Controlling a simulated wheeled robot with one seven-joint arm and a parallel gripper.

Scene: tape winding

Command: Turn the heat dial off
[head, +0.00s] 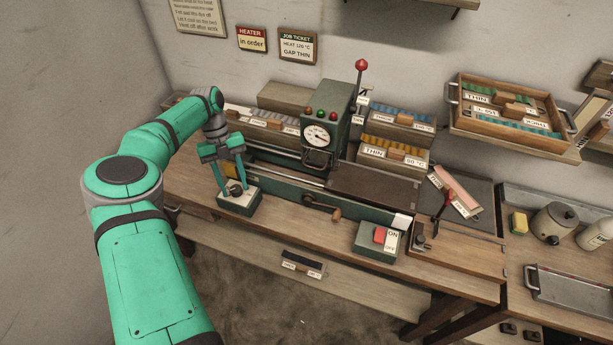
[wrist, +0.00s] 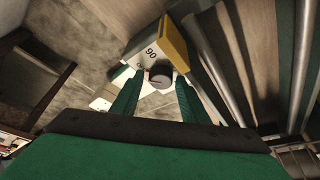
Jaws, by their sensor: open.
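The heat dial (head: 235,188) is a dark knob on the light top plate of a small green box (head: 238,207) at the left of the workbench. I cannot tell whether the fingers touch the knob. The dial's pointer setting is too small to read.
Close right of the box stands the winding machine with a gauge (head: 318,134), a crank handle (head: 322,209) and a red-topped lever (head: 361,66). A sign (head: 252,39) reads "HEATER in order".

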